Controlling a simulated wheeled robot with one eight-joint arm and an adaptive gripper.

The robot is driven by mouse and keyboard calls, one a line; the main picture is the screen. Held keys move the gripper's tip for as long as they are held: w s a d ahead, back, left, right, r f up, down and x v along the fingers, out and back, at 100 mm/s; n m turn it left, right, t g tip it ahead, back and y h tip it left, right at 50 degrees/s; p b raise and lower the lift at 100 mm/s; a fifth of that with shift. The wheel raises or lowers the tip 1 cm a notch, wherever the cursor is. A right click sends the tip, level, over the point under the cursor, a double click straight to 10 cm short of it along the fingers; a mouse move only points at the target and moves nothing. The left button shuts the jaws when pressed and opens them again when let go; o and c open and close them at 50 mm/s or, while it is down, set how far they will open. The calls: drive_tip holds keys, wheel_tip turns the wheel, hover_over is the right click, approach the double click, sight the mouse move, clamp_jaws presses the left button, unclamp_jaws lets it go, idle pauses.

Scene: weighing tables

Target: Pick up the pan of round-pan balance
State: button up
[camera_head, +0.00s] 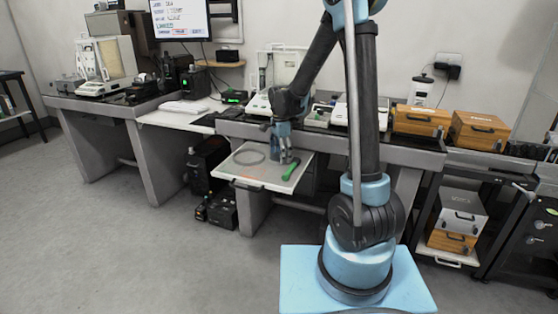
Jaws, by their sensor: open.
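My gripper (283,155) hangs pointing down over the white pull-out shelf (262,181) of the middle table. It is open; its fingers are small here, and I see nothing between them. A thin, pale round outline (249,157) lies on the shelf just left of the gripper; I cannot tell whether it is a pan. A white balance (259,104) with a clear shield stands on the table behind, partly covered by my arm. Another white device (341,117) stands to its right. I cannot tell which is the round-pan balance, and no pan is clearly visible.
A green-handled tool (291,169) lies on the shelf right of the gripper. Two wooden boxes (421,120) (479,131) stand on the right. A large balance (104,66) is on the left table. The floor at front left is clear.

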drive_tip(key=c, duration=0.8)
